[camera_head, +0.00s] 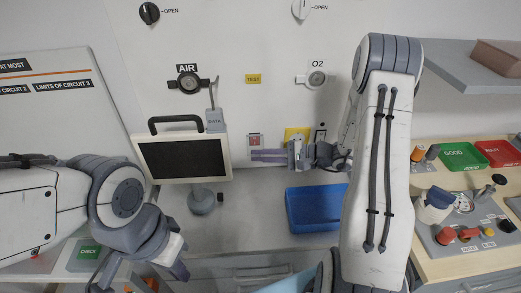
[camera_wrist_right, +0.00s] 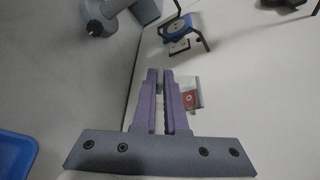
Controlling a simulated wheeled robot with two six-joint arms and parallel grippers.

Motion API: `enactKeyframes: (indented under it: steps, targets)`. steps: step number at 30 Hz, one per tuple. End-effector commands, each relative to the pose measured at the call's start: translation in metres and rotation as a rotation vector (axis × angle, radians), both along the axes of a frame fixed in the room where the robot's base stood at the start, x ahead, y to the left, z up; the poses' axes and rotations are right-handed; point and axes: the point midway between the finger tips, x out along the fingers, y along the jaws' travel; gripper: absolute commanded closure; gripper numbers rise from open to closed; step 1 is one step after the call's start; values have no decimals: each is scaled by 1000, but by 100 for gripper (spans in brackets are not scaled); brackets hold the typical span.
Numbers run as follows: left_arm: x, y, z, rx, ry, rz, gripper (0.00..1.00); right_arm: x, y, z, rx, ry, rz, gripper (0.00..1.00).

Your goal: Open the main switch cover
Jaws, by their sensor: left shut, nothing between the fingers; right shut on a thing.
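The main switch (camera_head: 254,139) is a small red plate on the white wall panel, right of the monitor. In the right wrist view the red switch (camera_wrist_right: 189,98) sits beside my fingers, with a pale clear cover (camera_wrist_right: 196,82) around it. My right gripper (camera_head: 256,155) reaches the panel from the right, just below the switch. In the wrist view its purple fingers (camera_wrist_right: 160,74) are nearly together on the cover's edge; the gripped part is hidden between them. My left gripper (camera_head: 180,271) is shut and empty at the lower left, away from the panel.
A monitor (camera_head: 183,157) on a stand is left of the switch. A yellow plate (camera_head: 297,133) is close behind my right gripper. A blue bin (camera_head: 315,208) stands below it. Green (camera_head: 462,155) and red (camera_head: 498,152) trays are at the right. The grey counter between monitor and bin is clear.

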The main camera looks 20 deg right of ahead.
Motion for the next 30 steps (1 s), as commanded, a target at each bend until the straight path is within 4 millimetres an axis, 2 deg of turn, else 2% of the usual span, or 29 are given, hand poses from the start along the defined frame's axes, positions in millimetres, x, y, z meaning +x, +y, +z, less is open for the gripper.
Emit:
enactKeyframes:
  steps: [1, 18, 30]
  targets:
    - [0, 0, 11, 0, 0, 0, 100, -2, 0, 8, 10, 45, 1, 100]
    - [0, 0, 77, 0, 0, 0, 100, -8, 2, 40, 159, 564, 2, 100]
    - [0, 0, 113, 0, 0, 2, 100, -4, 1, 57, 249, 875, 3, 100]
